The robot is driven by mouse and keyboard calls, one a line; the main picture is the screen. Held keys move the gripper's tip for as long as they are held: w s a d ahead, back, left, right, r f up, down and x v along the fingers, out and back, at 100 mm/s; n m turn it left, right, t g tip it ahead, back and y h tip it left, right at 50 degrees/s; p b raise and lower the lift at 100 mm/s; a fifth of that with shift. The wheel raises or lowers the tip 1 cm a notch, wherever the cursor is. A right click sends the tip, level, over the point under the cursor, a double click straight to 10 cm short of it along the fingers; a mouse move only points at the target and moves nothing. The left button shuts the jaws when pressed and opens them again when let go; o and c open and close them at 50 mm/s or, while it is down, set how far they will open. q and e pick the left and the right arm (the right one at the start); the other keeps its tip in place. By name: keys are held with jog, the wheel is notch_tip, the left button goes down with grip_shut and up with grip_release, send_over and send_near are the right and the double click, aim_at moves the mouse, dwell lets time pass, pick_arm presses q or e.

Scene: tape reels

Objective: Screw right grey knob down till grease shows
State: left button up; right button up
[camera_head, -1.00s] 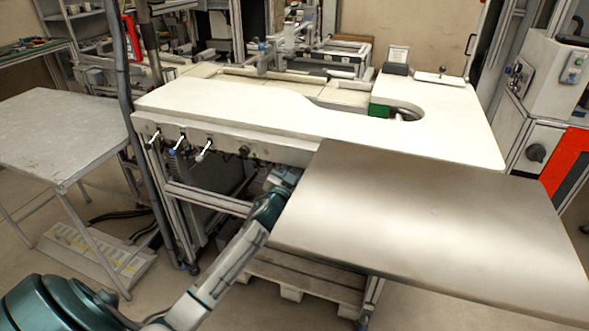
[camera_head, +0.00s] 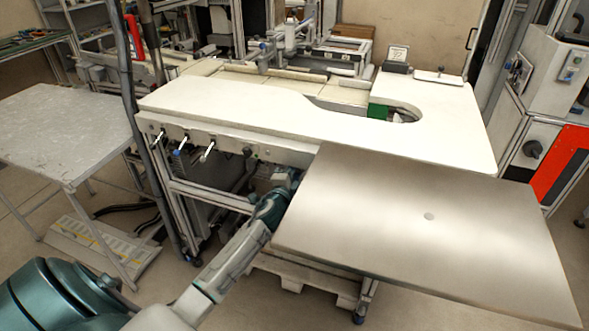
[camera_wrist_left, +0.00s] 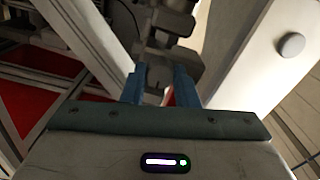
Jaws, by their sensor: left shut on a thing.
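My left gripper (camera_head: 288,184) reaches under the front edge of the white worktop, beside the left edge of the metal plate. In the left wrist view its two blue fingers (camera_wrist_left: 160,90) are shut on a grey knob (camera_wrist_left: 159,71), which sits below a darker grey fitting (camera_wrist_left: 168,22). The fingers touch the knob from both sides and hide part of it. No grease can be made out there. In the head view the knob is hidden by the gripper and the worktop. My right gripper is not in view.
The white worktop (camera_head: 260,110) lies above the gripper, with several small levers (camera_head: 183,143) along its front rail. The brushed metal plate (camera_head: 420,235) stands close on the right. A wooden pallet (camera_head: 300,280) lies below. A grey side table (camera_head: 60,135) stands left.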

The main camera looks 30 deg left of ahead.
pick_arm(q)
jog(key=shift+d+m+p, duration=0.1)
jog(key=shift+m+p, duration=3.15)
jog(key=shift+m, duration=6.85)
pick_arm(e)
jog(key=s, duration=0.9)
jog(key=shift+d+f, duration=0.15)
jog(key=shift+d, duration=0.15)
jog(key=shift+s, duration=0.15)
pick_arm(q)
jog(key=o, duration=1)
